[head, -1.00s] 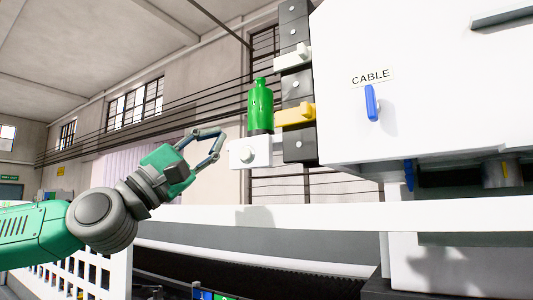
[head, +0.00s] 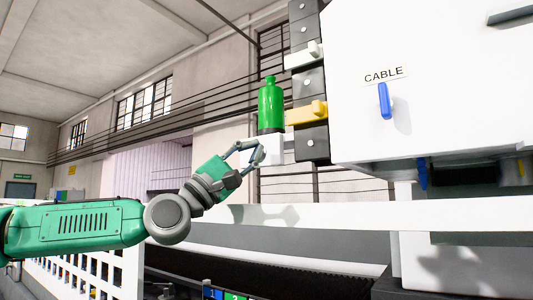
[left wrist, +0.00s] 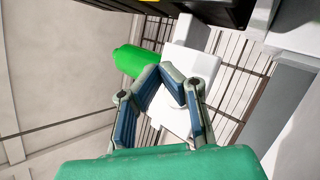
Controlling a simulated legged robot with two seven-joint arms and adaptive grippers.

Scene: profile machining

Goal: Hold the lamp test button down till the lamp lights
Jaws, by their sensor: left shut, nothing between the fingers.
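A green bottle-shaped lamp (head: 271,105) stands on a small white box (head: 276,148) beside the dark strip of the machine. My left gripper (head: 260,150) is shut and empty, its fingertips in front of the white box's face, where they hide the button. I cannot tell if they touch it. In the left wrist view the closed fingertips (left wrist: 172,70) overlap the white box (left wrist: 195,62), and the bright green lamp (left wrist: 133,61) lies to their left. I cannot tell whether the lamp is lit. My right gripper is not in view.
A yellow lever block (head: 307,113) and a white one (head: 303,57) sit on the dark strip (head: 313,147) right of the lamp. The white machine housing has a CABLE label (head: 384,75) and a blue handle (head: 385,101). A white rail (head: 340,216) runs below.

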